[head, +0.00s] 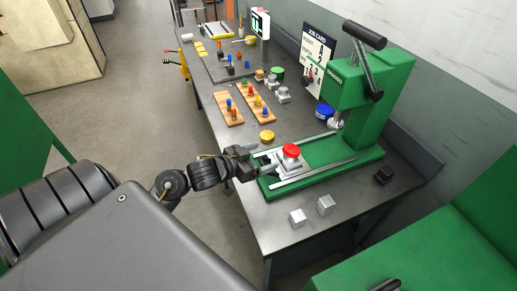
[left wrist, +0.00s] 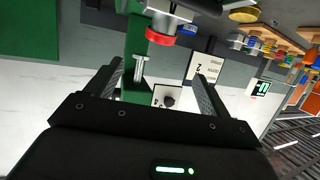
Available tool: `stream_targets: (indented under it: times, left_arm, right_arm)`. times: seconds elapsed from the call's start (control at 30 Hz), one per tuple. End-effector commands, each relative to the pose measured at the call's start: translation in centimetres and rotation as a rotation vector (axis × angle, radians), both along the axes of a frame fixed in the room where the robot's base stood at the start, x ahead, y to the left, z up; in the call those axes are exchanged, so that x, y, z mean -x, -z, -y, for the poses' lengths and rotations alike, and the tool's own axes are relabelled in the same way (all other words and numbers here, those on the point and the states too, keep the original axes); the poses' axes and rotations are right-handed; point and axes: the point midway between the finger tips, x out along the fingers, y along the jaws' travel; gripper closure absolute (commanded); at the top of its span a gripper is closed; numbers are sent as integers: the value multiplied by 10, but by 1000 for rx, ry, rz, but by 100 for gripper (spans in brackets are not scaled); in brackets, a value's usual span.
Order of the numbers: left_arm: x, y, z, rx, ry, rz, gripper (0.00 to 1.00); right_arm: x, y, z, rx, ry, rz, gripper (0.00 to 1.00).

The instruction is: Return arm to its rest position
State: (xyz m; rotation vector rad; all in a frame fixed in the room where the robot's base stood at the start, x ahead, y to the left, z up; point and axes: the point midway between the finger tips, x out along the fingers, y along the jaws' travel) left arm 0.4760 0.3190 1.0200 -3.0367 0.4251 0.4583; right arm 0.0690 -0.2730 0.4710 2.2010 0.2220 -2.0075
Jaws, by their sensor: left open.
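My left gripper (head: 262,163) is open, at the left side of the green press (head: 352,95), close to a red-topped metal piece (head: 291,151) on the press bed. In the head view I cannot tell whether its fingers touch that piece. In the left wrist view the gripper (left wrist: 155,82) has its two fingers spread wide with nothing held between them. The red-topped piece (left wrist: 160,37) shows there beyond the fingertips, upside down. My right gripper is not seen.
A job card (head: 318,50) stands behind. The grey floor (head: 140,110) left of the bench is clear.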

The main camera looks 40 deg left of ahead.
Motion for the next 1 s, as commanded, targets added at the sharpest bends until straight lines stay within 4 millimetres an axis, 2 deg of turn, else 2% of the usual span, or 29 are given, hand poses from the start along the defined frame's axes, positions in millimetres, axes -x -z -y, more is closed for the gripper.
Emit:
stream_targets:
  times: [0.17,0.73,0.87,0.97,1.0]
  left_arm:
    - [8,-3,-2,-1,1,0,19]
    - [10,0,-1,-5,-5,-8,19]
    - [24,22,4,-52,-64,-82,19]
    - [54,53,12,-120,-138,-219,19]
    - [69,66,17,-146,-163,-288,19]
  right_arm:
    - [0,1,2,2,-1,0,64]
    - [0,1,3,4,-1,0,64]
    - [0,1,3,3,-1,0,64]
    - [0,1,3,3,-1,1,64]
    - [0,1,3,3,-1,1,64]
